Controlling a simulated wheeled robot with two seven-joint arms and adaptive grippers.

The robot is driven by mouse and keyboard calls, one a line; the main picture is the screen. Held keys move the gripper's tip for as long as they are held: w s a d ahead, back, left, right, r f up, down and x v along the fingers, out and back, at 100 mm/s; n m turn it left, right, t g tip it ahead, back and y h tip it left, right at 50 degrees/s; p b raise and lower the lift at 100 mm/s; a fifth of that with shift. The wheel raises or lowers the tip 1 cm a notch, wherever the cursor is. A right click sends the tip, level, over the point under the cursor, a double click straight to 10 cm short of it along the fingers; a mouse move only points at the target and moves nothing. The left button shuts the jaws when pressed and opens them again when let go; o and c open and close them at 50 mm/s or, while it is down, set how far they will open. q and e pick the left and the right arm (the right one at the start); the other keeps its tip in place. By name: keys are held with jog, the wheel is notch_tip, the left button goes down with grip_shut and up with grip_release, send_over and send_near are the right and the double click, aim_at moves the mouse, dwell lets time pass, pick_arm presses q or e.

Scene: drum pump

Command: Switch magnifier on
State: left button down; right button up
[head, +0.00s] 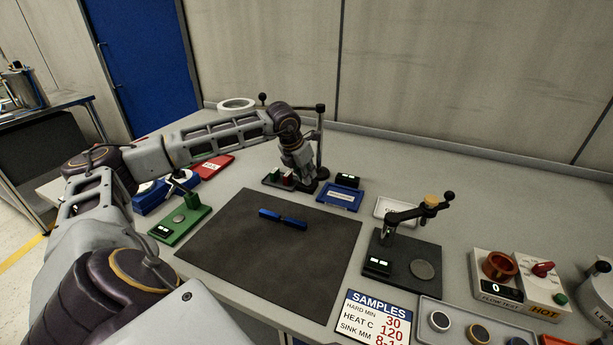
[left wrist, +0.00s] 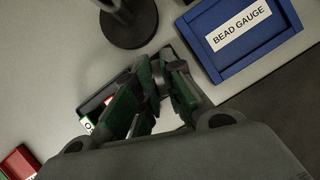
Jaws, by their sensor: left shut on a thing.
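The magnifier's white ring (head: 237,104) shows at the back left, partly behind my left arm. Its dark post (head: 319,145) stands at the back of the bench, and the post's round base also shows in the left wrist view (left wrist: 128,25). A small dark switch box with green and red parts (head: 272,176) sits beside the post. My left gripper (head: 298,180) points down over this box. Its fingers (left wrist: 163,70) look closed together at the box, on what seems to be the switch. The fingers hide most of the contact. My right gripper is out of view.
A blue bead gauge tray (head: 340,208) lies close right of the gripper. A dark mat (head: 270,262) with a blue bar (head: 283,218) lies in front. A green fixture (head: 185,222) is at left, a black test stand (head: 403,258) at right.

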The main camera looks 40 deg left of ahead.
pick_arm(q)
jog(key=shift+m+h, duration=0.3)
jog(key=shift+m, duration=0.6)
jog(key=shift+a+m+h, duration=0.1)
jog(key=shift+m+h, duration=0.3)
jog(key=shift+m, duration=0.5)
jog(key=shift+m+g, duration=0.3)
jog(key=shift+m, duration=0.4)
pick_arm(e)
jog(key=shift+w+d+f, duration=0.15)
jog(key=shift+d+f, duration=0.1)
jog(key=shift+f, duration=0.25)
pick_arm(q)
jog(key=c, duration=1.5)
grip_release()
jog(key=shift+s+a+r+h, duration=0.15)
jog(key=shift+r+h, duration=0.15)
jog(key=shift+r, duration=0.2)
jog(key=v, duration=1.1)
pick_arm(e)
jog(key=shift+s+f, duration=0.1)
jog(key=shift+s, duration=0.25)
